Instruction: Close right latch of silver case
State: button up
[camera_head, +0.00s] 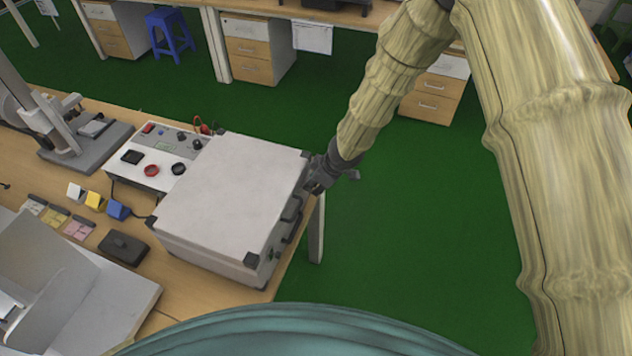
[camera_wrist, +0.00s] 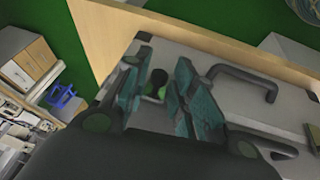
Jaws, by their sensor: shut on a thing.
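The silver case (camera_head: 225,195) lies on the wooden bench with its lid down, its front side facing right. My gripper (camera_head: 312,187) is at the far end of that front side, by the right latch. In the wrist view my teal fingers (camera_wrist: 166,92) stand on both sides of a small dark part, which I take to be the right latch (camera_wrist: 156,82). The fingers hide most of it, so its exact position cannot be told. The case's dark handle (camera_wrist: 245,72) is beside my fingers. Another latch (camera_wrist: 312,134) shows at the right edge of the wrist view.
A control box (camera_head: 158,158) with knobs and red leads stands behind the case. The bench edge runs just under the case front. Open green floor (camera_head: 420,220) is to the right.

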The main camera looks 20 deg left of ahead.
jog(key=shift+w+r, duration=0.15)
jog(key=shift+w, duration=0.05)
jog(key=o, duration=0.7)
jog(key=shift+o, duration=0.4)
jog(key=v, duration=1.1)
jog(key=shift+d+r, duration=0.25)
jog(key=shift+r, duration=0.05)
jog(key=shift+s, duration=0.1)
